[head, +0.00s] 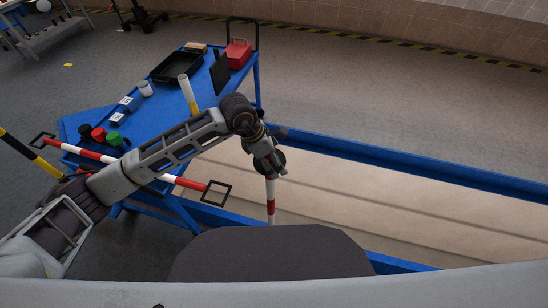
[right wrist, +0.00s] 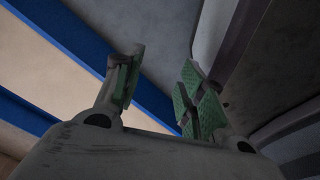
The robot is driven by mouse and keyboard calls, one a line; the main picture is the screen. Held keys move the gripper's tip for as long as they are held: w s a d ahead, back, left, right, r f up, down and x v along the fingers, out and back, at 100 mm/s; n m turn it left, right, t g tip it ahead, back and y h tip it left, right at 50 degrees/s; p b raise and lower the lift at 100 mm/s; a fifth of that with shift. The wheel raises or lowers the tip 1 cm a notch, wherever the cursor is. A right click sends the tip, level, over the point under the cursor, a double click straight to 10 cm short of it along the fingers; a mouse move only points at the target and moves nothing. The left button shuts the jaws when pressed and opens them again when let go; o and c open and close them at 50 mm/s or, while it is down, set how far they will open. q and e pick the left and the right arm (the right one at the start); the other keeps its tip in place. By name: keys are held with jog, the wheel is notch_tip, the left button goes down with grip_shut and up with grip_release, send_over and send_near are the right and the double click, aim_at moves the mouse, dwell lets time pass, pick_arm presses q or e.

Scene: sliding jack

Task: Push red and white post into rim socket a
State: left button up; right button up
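The red and white post (head: 270,195) hangs about upright below my left gripper (head: 269,166) in the head view. The gripper sits at its upper end and appears shut on it, though the fingers are small and dark. The post's lower end is close to the near blue rim (head: 208,213); my grey body covers part of this area. I cannot make out rim socket a, nor whether the post touches the rim. In the right wrist view my right gripper (right wrist: 158,92) is open and empty, its green-padded fingers apart. It is not seen in the head view.
A blue cart (head: 150,116) on the left carries a black tray (head: 178,67), a red box (head: 237,54), coloured cylinders and a white-yellow post (head: 187,95). A red and white bar (head: 188,182) passes behind my left arm. A sunken pit (head: 370,205) lies inside the blue rim.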

jog(key=shift+w+a, duration=0.25)
jog(key=shift+w, duration=0.05)
pick_arm(q)
jog(key=shift+f, duration=0.1)
pick_arm(e)
jog(key=shift+w+a, duration=0.1)
pick_arm(q)
jog(key=shift+f, duration=0.1)
jog(key=shift+b, duration=0.3)
pick_arm(e)
jog(key=shift+w, duration=0.25)
pick_arm(q)
jog(key=shift+f, duration=0.15)
pick_arm(e)
jog(key=shift+a, duration=0.1)
pick_arm(q)
jog(key=shift+f+b, duration=0.25)
jog(key=shift+b, duration=0.05)
pick_arm(e)
jog(key=shift+w+a, duration=0.25)
jog(key=shift+w, duration=0.1)
jog(key=shift+w, duration=0.15)
